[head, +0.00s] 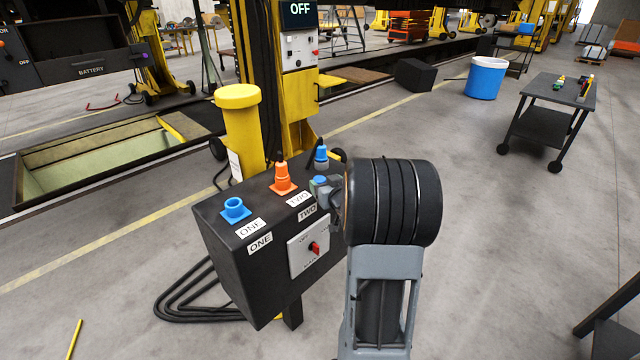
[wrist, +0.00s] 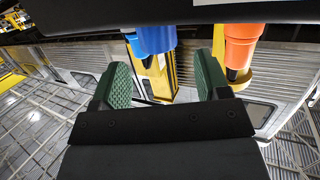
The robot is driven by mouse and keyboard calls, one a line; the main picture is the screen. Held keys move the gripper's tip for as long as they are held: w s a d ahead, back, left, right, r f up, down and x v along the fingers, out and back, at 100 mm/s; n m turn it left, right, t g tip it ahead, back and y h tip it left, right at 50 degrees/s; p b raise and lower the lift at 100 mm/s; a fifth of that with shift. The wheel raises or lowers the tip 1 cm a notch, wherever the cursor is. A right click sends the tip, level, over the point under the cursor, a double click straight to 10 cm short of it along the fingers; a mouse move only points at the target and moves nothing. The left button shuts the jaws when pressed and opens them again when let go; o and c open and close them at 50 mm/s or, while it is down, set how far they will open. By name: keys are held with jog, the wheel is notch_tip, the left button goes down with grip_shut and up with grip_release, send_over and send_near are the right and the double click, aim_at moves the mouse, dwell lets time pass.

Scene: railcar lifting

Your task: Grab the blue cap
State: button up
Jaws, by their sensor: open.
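A blue cap (head: 321,155) stands at the back right of the black control box (head: 235,262) in the head view. A second blue piece (head: 320,181) shows in front of it, partly covered by my gripper (head: 331,190). In the wrist view my gripper (wrist: 163,82) is open, with two green-padded fingers apart. A blue part (wrist: 153,38) shows between and beyond the fingers, with no visible contact. I cannot tell which of the two blue pieces it is. My wrist hides the right end of the box in the head view.
An orange cone-shaped plug (head: 283,180) stands on the box; it is also right of the fingers in the wrist view (wrist: 240,48). A blue socket (head: 235,208) is at the left. A yellow post (head: 240,130) rises behind. A red switch (head: 314,248) is on the front.

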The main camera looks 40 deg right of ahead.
aim_at(319, 178)
jog(key=shift+p+x, duration=0.3)
jog(key=shift+x, duration=3.1)
jog(key=shift+f, duration=0.2)
jog(key=shift+c, duration=0.2)
jog(key=c, duration=1)
jog(key=shift+o, duration=0.2)
jog(key=shift+r, duration=0.1)
